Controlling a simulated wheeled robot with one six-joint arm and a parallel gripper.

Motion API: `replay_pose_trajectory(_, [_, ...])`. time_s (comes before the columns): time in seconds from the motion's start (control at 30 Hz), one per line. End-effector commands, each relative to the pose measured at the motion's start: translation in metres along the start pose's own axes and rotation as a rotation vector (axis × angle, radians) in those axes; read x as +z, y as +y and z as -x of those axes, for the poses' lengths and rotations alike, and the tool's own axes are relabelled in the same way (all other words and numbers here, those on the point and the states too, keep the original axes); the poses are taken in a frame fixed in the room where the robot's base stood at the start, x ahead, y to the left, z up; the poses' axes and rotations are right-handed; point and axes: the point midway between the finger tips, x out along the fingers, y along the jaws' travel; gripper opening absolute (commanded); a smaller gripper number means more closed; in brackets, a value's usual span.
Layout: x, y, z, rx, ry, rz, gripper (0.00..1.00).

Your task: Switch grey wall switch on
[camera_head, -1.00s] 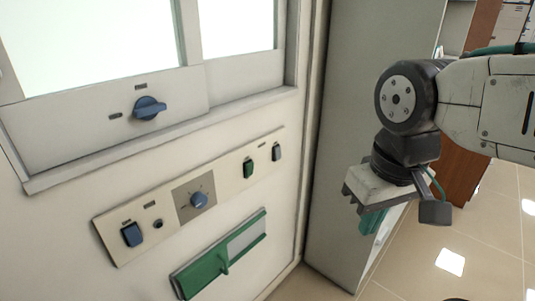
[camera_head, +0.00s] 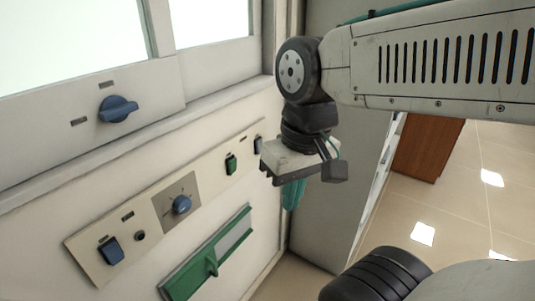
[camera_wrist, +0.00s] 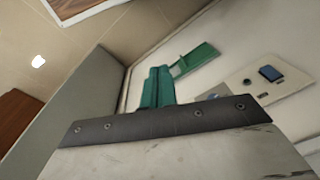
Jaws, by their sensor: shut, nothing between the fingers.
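The grey wall switch (camera_head: 258,144) is a small rocker at the right end of the cream control strip (camera_head: 88,262) in the head view. My gripper's body is close to it on the right and may cover part of it. Whether it is on or off cannot be told. My gripper (camera_head: 292,194) has green fingers pointing down, shut and empty, below and to the right of the switch. The fingers also show in the wrist view (camera_wrist: 158,87). I cannot make out the grey switch in the wrist view.
The strip also holds a green rocker (camera_head: 231,164), a blue dial (camera_head: 181,205) and a blue rocker (camera_head: 111,250). A blue knob (camera_head: 117,109) sits above. A green handle (camera_head: 212,262) juts out below.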

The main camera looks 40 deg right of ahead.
Motion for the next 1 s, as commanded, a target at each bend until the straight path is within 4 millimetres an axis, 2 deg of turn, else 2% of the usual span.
replay_pose_trajectory(0.17, [-0.024, -0.017, -0.025, -0.24, -0.177, -0.303, 0.0])
replay_pose_trajectory(0.27, [-0.049, -0.023, -0.036, -0.42, -0.275, -0.527, 0.0])
replay_pose_trajectory(0.37, [-0.081, -0.02, -0.046, -0.606, -0.35, -0.761, 0.0])
replay_pose_trajectory(0.47, [-0.118, -0.005, -0.056, -0.796, -0.406, -1.004, 0.0])
replay_pose_trajectory(0.57, [-0.155, 0.025, -0.068, -0.992, -0.439, -1.251, 0.0])
replay_pose_trajectory(0.67, [-0.188, 0.07, -0.084, -1.19, -0.448, -1.498, 0.0])
replay_pose_trajectory(0.7, [-0.199, 0.09, -0.091, -1.267, -0.444, -1.593, 0.0])
replay_pose_trajectory(0.8, [-0.216, 0.142, -0.111, -1.442, -0.421, -1.804, 0.0])
replay_pose_trajectory(0.9, [-0.222, 0.187, -0.129, -1.578, -0.387, -1.968, 0.0])
replay_pose_trajectory(1.0, [-0.223, 0.218, -0.143, -1.67, -0.355, -2.077, 0.0])
